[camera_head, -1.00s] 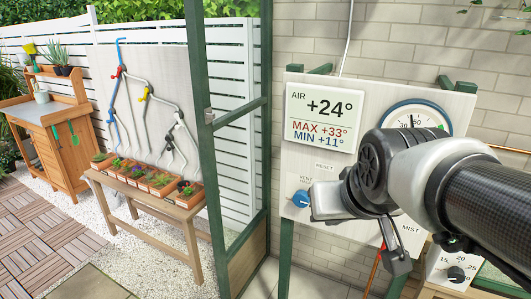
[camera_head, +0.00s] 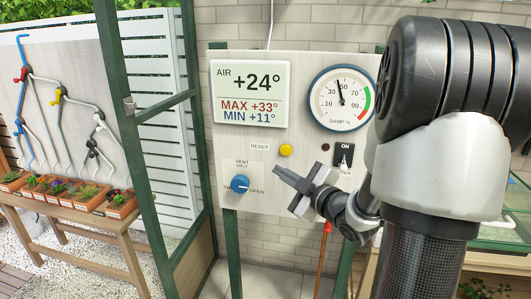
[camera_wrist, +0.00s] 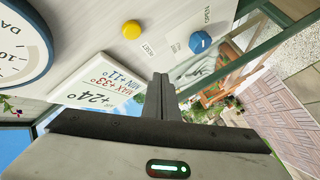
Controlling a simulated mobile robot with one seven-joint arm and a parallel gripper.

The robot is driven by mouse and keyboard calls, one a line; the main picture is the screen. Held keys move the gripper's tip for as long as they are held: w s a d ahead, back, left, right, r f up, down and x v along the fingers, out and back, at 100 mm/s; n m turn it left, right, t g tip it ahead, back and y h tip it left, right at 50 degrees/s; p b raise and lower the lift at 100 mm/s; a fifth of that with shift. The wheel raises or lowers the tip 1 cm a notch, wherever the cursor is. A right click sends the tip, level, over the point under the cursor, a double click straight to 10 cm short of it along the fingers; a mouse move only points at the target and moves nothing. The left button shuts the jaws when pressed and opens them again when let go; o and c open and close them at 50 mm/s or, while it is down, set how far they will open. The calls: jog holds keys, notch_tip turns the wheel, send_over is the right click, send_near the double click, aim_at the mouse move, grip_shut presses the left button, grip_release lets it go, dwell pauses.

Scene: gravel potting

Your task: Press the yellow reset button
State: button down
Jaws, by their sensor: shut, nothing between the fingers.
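The yellow reset button (camera_head: 286,150) sits on the pale wall panel, right of a RESET label and below the air display. It also shows in the wrist view (camera_wrist: 131,29), near the top. My gripper (camera_head: 277,171) is shut and empty. In the head view its tip appears just below the button; in the wrist view its shut fingers (camera_wrist: 160,82) point toward the panel, with the button beyond them and to the left. The button is uncovered, and the fingertips look apart from it.
A blue vent knob (camera_head: 240,184) is left of my gripper. A damp gauge (camera_head: 342,98) and an ON switch (camera_head: 345,152) are to the right. The air display (camera_head: 250,94) hangs above. A green post (camera_head: 145,150) stands left of the panel. Potted plants line a wooden bench (camera_head: 75,228).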

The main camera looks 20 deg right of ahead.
jog(key=shift+s+a, duration=0.1)
jog(key=shift+a, duration=0.05)
jog(key=p, duration=0.1)
send_near(280, 151)
jog(key=w+a, duration=0.3)
jog(key=shift+w+d+f, duration=0.2)
jog(key=shift+w+d, duration=0.25)
jog(key=shift+w, duration=0.15)
jog(key=shift+w+d, duration=0.1)
dwell(1.7)
jog(key=shift+w+d, duration=0.15)
jog(key=shift+w, duration=0.1)
jog(key=shift+w+d, duration=0.35)
jog(key=shift+w, duration=0.1)
dwell(0.9)
jog(key=shift+s+b, duration=0.1)
jog(key=shift+b, duration=0.2)
jog(key=shift+s+a+b, duration=0.3)
jog(key=shift+s+a, duration=0.3)
jog(key=shift+s, duration=0.15)
